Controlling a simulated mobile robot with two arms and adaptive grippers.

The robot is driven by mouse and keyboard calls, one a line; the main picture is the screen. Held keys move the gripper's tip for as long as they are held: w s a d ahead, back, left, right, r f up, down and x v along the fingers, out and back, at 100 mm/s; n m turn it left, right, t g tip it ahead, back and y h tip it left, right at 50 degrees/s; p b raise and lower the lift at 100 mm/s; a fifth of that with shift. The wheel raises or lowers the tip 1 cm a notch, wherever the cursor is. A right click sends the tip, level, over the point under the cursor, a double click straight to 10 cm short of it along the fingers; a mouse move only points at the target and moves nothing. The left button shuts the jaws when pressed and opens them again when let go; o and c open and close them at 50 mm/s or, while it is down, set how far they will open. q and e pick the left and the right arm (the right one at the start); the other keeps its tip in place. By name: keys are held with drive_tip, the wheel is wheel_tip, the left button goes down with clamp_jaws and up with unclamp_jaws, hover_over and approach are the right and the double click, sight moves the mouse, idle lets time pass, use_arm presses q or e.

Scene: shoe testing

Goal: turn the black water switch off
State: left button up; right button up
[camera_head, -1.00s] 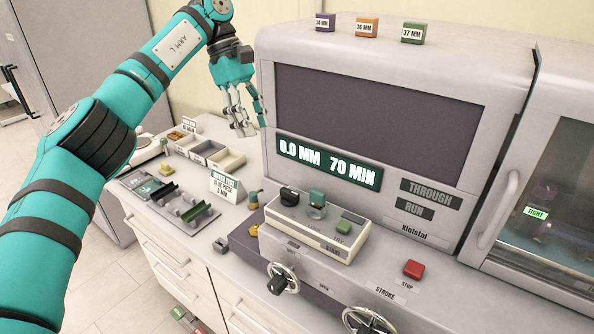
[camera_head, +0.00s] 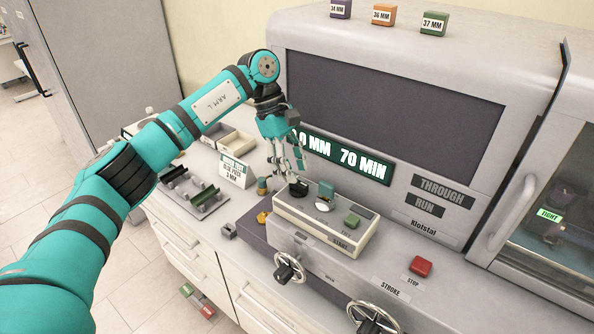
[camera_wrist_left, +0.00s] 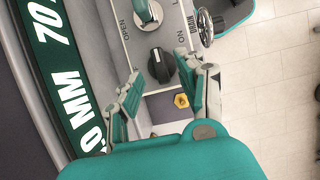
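The black water switch (camera_head: 298,188) is a round black knob at the left end of the pale control box (camera_head: 318,232). It also shows in the left wrist view (camera_wrist_left: 161,66), with a white mark on its face and lettering beside it. My left gripper (camera_head: 289,174) points down just above the knob in the head view. In the left wrist view its two fingers (camera_wrist_left: 170,80) are apart, with the knob between and just beyond their tips. Contact cannot be made out. My right gripper is not in view.
A teal lever (camera_head: 326,190) and a green button (camera_head: 352,221) stand right of the knob. A handwheel (camera_head: 290,268) and a red stop button (camera_head: 421,266) are on the machine front. A sign card (camera_head: 236,171) and a small brass-coloured piece (camera_head: 262,186) stand to the left.

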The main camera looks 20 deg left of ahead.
sight(298, 182)
use_arm(q)
drive_tip(key=shift+p+x, duration=0.35)
drive_tip(key=shift+x, duration=0.65)
drive_tip(key=shift+d+f, duration=0.25)
drive_tip(key=shift+f, duration=0.2)
drive_tip(key=shift+s, duration=0.1)
drive_tip(key=c, duration=0.7)
clamp_jaws()
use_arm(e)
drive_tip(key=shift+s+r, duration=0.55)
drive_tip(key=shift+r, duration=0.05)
